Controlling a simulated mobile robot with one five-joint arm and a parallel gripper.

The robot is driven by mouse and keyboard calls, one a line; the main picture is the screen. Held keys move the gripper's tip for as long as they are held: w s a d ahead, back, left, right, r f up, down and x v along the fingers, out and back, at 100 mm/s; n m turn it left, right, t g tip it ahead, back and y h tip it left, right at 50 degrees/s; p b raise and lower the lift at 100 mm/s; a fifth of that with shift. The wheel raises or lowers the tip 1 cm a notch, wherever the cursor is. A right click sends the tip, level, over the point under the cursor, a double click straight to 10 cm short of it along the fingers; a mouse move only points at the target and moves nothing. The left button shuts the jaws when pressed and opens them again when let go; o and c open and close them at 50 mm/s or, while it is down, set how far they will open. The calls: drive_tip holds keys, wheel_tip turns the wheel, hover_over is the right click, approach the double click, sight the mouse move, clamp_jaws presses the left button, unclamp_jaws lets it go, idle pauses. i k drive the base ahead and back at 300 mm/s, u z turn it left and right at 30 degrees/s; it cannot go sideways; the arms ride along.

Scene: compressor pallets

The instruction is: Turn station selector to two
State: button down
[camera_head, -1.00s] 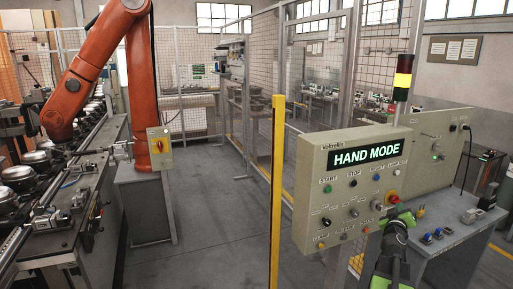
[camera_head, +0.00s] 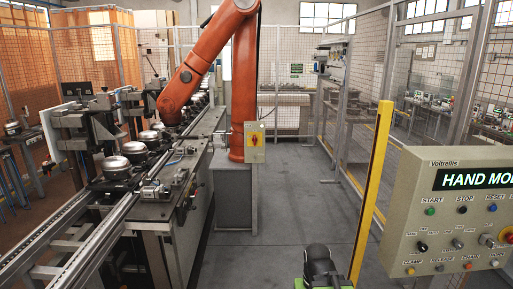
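The control panel (camera_head: 400,215) stands at the right edge, cut off by the frame. A black rotary knob (camera_head: 422,246) sits at the left of the middle row. A second, greyish knob (camera_head: 457,243) and a silver, key-like switch (camera_head: 487,241) are to its right. The labels by these are too small to read, so I cannot tell which is the station selector or its setting. My arm (camera_head: 320,264), black and green, shows at the bottom centre, left of the panel. No gripper fingers are visible.
A yellow post (camera_head: 371,190) stands between my arm and the mesh fence. A conveyor line with compressors (camera_head: 118,164) on pallets runs along the left, beside an orange robot arm (camera_head: 243,90). The grey floor (camera_head: 290,215) in the middle is clear.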

sight(458, 245)
drive_tip(key=z, duration=1.15)
drive_tip(key=k, duration=1.15)
drive_tip(key=u, duration=0.4)
drive_tip(key=i, duration=1.75)
drive_tip(key=u, duration=0.35)
